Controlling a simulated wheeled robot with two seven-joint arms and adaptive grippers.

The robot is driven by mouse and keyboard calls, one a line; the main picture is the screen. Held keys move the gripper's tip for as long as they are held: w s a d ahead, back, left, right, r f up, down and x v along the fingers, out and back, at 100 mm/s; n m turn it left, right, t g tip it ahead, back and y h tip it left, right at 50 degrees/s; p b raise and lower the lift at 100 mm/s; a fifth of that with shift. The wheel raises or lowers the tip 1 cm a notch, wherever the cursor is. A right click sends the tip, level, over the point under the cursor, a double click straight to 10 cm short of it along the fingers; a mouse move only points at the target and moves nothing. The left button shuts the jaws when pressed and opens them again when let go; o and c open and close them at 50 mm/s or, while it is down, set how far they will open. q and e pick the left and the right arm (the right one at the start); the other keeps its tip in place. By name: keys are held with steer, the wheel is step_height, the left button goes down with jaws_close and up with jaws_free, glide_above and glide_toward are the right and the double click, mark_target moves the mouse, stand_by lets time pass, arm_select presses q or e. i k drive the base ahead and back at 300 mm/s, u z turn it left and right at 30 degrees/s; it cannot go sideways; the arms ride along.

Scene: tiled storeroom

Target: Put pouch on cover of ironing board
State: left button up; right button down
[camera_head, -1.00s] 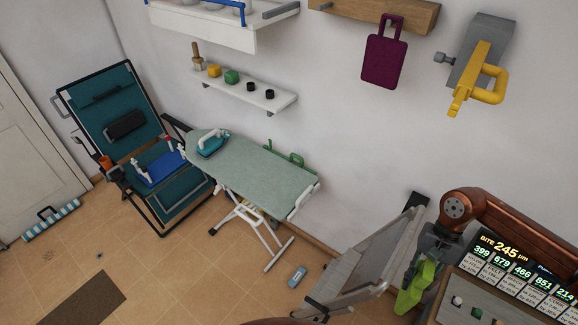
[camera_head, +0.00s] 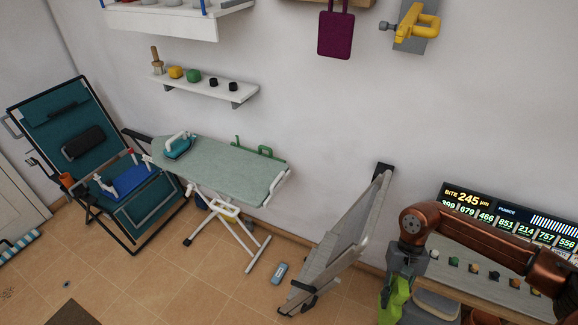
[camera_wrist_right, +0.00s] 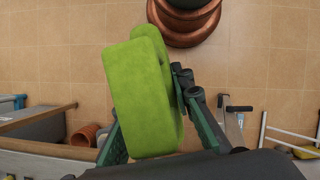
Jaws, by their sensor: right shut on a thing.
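The lime-green pouch (camera_head: 395,306) hangs low at the right of the head view, held in my right gripper (camera_head: 390,284). In the right wrist view the pouch (camera_wrist_right: 148,98) fills the space between the dark green fingers, which are shut on it. The ironing board's pale green cover (camera_head: 225,170) is far to the left of the gripper, near the wall. A teal and white iron (camera_head: 178,146) stands on its left end. The rest of the cover is bare. My left gripper is not in view.
A grey folding frame (camera_head: 345,245) leans between the ironing board and my right arm. A counter with a lit display (camera_head: 510,215) is at the right. A teal folding chair (camera_head: 95,160) stands left of the board. A small blue-grey item (camera_head: 279,273) lies on the floor.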

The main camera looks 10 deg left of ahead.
mark_target(244, 179)
steer(key=u, duration=0.65)
steer(key=i, duration=0.4)
steer(key=u, duration=0.85)
steer(key=i, duration=1.75)
steer(key=z, duration=0.4)
